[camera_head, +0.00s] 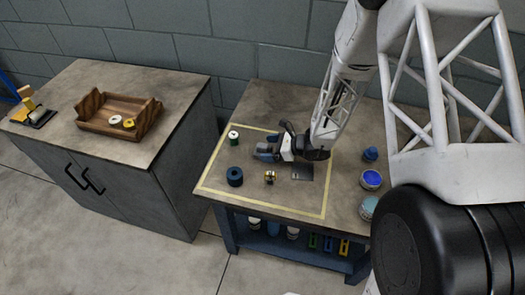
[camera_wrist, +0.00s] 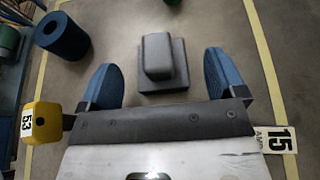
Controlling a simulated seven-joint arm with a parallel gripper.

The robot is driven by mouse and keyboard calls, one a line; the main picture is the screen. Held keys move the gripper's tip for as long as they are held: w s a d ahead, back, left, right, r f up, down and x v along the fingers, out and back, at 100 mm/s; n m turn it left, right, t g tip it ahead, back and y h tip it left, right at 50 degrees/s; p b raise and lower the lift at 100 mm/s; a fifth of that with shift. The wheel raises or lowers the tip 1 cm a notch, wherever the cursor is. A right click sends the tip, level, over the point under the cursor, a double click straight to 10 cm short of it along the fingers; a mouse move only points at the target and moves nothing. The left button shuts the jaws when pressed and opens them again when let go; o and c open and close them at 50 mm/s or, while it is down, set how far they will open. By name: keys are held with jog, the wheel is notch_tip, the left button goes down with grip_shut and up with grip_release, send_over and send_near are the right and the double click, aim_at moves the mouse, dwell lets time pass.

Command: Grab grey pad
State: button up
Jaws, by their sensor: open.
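The grey pad (camera_wrist: 158,62) is a dark grey raised block on a wider flat base, lying on the table in the wrist view. It shows small in the head view (camera_head: 264,147), partly hidden by my gripper. My gripper (camera_wrist: 160,80) is open, with one blue finger on each side. The pad lies between and slightly ahead of the fingers, with a gap on both sides. In the head view my gripper (camera_head: 267,150) is low over the table, pointing left. Nothing is held.
A dark blue cylinder (camera_wrist: 62,36) stands left of the pad; a yellow piece marked 53 (camera_wrist: 42,122) is beside the left finger. Yellow tape (camera_head: 215,165) outlines the area. Blue-lidded jars (camera_head: 371,180) stand right. A wooden tray (camera_head: 100,128) sits on the left cabinet.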

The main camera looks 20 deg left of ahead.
jog(key=shift+x, duration=1.5)
jog(key=c, duration=1)
